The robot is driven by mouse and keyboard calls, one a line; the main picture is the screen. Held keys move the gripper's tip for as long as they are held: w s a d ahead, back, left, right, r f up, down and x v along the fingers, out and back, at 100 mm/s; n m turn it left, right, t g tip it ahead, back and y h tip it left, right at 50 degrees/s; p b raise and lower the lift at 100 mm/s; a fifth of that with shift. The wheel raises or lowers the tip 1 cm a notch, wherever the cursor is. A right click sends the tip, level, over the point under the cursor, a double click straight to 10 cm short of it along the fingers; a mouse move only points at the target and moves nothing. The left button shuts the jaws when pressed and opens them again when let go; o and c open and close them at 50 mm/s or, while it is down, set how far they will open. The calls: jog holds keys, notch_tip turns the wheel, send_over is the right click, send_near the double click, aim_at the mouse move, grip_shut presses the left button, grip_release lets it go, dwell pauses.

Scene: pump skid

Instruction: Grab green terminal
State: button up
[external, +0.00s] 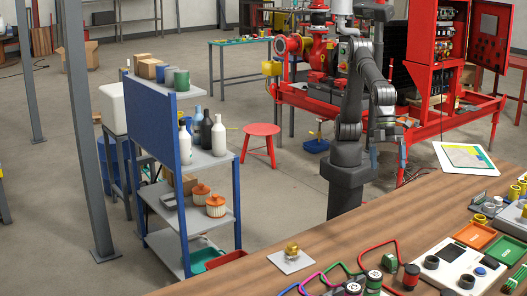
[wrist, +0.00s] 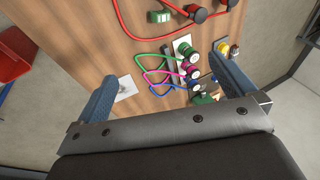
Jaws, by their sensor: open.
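Round terminals sit in a row on a pale strip on the wooden bench. The green terminal (wrist: 188,48) is at the upper end of this row in the wrist view, with a green cable looping from it. A pink-ringed terminal (wrist: 190,70) and a blue-ringed terminal (wrist: 193,84) sit below it. In the external view, the cabled terminals are at the front edge, and which is green is hard to tell. My gripper (wrist: 165,70) is open and empty, its blue-grey fingers on either side of the row in the wrist view. It also shows in the external view (external: 388,160), pointing down, apart from the terminals.
A white plate with a brass fitting (external: 291,256) lies left of the cables. A red cable (wrist: 148,33) crosses beyond the row. A panel with black knobs (external: 462,263) and orange and green trays stands right. The bench (external: 330,230) is bare toward its far edge.

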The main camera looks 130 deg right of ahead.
jog(key=shift+c, duration=0.4)
jog(key=c, duration=1)
jog(key=shift+c, duration=0.2)
jog(key=n+g, duration=0.1)
jog(key=n, duration=1.4)
send_near(390, 256)
jog(key=shift+n, duration=0.3)
jog(key=x, duration=0.3)
jog(key=d+x, duration=0.1)
jog(key=x, duration=0.2)
jog(key=shift+w+d+f, duration=0.15)
jog(key=shift+w, duration=0.1)
jog(key=a+f, duration=0.2)
jog(key=f, duration=0.1)
jog(key=shift+a+f, duration=0.3)
jog(key=shift+a, duration=0.05)
jog(key=shift+a+f, duration=0.2)
jog(key=shift+f, duration=0.35)
